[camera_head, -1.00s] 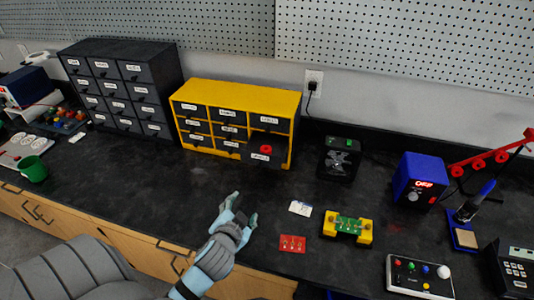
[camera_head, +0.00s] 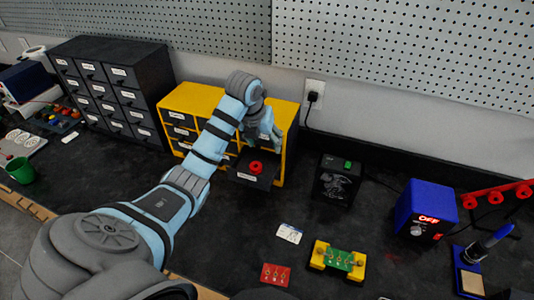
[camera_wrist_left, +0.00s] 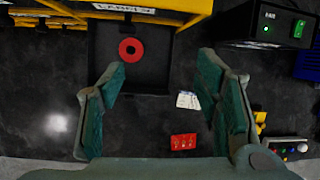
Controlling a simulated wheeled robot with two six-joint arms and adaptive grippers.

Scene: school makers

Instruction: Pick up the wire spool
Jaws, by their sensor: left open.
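The red wire spool (camera_head: 255,168) sits in the open dark drawer (camera_head: 240,180) at the lower right of the yellow cabinet (camera_head: 180,100). In the left wrist view the spool (camera_wrist_left: 131,49) is a red ring with a dark centre, lying on the drawer floor. My left gripper (camera_head: 264,140) is above the drawer and the spool, in front of the cabinet. In the left wrist view its fingers (camera_wrist_left: 160,75) are wide apart with nothing between them, and the spool lies beyond the fingertips, towards the left finger. My right gripper is not in view.
A black fan box (camera_head: 337,180) stands right of the drawer. A white card (camera_head: 289,233), a red board (camera_head: 275,275) and a yellow holder with a green board (camera_head: 337,260) lie in front. A dark drawer cabinet (camera_head: 105,90) stands at left. The bench is clear around the drawer's front.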

